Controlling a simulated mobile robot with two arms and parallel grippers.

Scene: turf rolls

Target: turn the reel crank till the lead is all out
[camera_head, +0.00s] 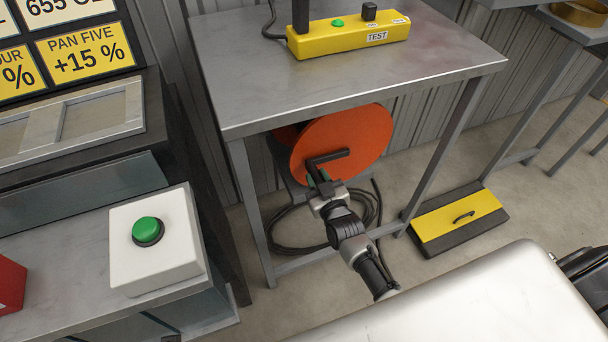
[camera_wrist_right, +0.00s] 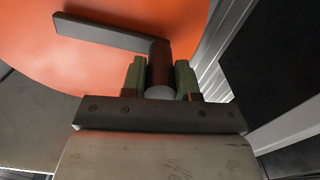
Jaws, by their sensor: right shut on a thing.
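The orange reel (camera_head: 352,142) stands under the metal table, and its disc also fills the upper left of the right wrist view (camera_wrist_right: 60,60). Its dark crank arm (camera_head: 332,156) crosses the disc face and shows in the right wrist view (camera_wrist_right: 105,33). My right gripper (camera_head: 318,180) is shut on the crank's handle (camera_wrist_right: 160,70), with a green finger on each side of it. The dark lead (camera_head: 290,232) lies in loose coils on the floor below the reel. How much lead is still on the reel is hidden. My left gripper is not in view.
The table's top (camera_head: 300,85) overhangs the reel, with a leg (camera_head: 249,205) at left. A yellow test box (camera_head: 345,36) sits on it. A yellow-topped block (camera_head: 455,222) lies on the floor at right. A white box with a green button (camera_head: 148,230) stands at left.

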